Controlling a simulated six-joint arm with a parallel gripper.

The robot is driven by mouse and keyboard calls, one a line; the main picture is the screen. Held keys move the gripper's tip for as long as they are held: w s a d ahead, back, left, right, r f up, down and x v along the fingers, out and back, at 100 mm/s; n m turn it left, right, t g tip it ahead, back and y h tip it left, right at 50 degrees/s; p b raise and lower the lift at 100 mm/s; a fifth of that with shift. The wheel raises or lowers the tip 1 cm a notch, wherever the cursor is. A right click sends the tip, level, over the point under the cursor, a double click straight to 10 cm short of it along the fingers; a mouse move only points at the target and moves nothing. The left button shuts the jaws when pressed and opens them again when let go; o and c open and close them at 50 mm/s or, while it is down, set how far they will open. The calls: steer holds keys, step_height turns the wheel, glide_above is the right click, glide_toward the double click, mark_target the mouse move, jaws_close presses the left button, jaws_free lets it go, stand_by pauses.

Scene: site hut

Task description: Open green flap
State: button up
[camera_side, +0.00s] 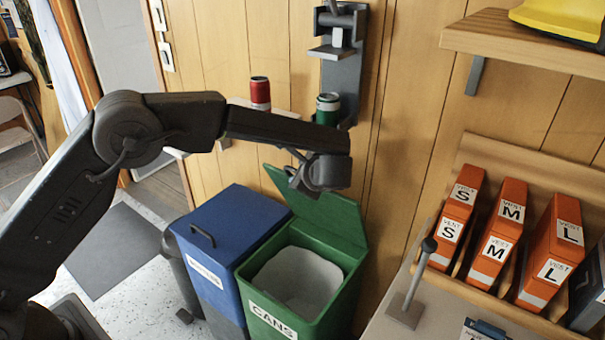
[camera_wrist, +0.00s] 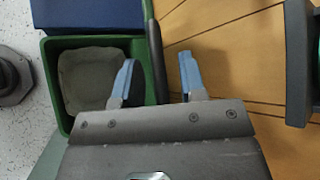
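The green flap (camera_side: 325,210) stands raised at the back of the green bin (camera_side: 262,292), which is labelled CANS. The bin is open and its pale liner (camera_side: 300,277) shows. In the wrist view the flap appears nearly edge-on as a dark strip (camera_wrist: 155,60) beside the green bin (camera_wrist: 60,110). My gripper (camera_wrist: 157,72) is open, its two blue-grey fingers apart, with the strip between them in the picture; I cannot tell whether they touch it. In the side view my gripper (camera_side: 297,180) is just in front of the flap's upper part, its fingers mostly hidden.
A closed blue bin (camera_side: 232,235) stands left of the green one. A wall-mounted crusher (camera_side: 340,75), a red can (camera_side: 260,92) and a green can (camera_side: 328,108) are behind my arm. Orange vest boxes (camera_side: 500,232) and a post (camera_side: 412,285) stand at right.

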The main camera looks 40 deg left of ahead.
steer(key=v, duration=1.4)
steer(key=shift+f, duration=0.1)
steer(key=s+a+r+n+g+h, duration=0.2)
steer(key=s+a+r+n+h, duration=0.4)
steer(key=s+a, duration=0.65)
steer(key=s+a+f+n+h, duration=0.1)
steer(key=s+n, duration=0.3)
steer(key=s, duration=0.4)
steer(key=s+a+f+n+t+h, duration=0.1)
steer(key=s+a+n+h, duration=0.1)
steer(key=s, duration=0.6)
steer(key=a+n, duration=0.1)
steer(key=n, duration=0.1)
steer(key=shift+a+n+t, duration=0.25)
steer(key=shift+n+t, duration=0.05)
steer(key=shift+n, duration=0.1)
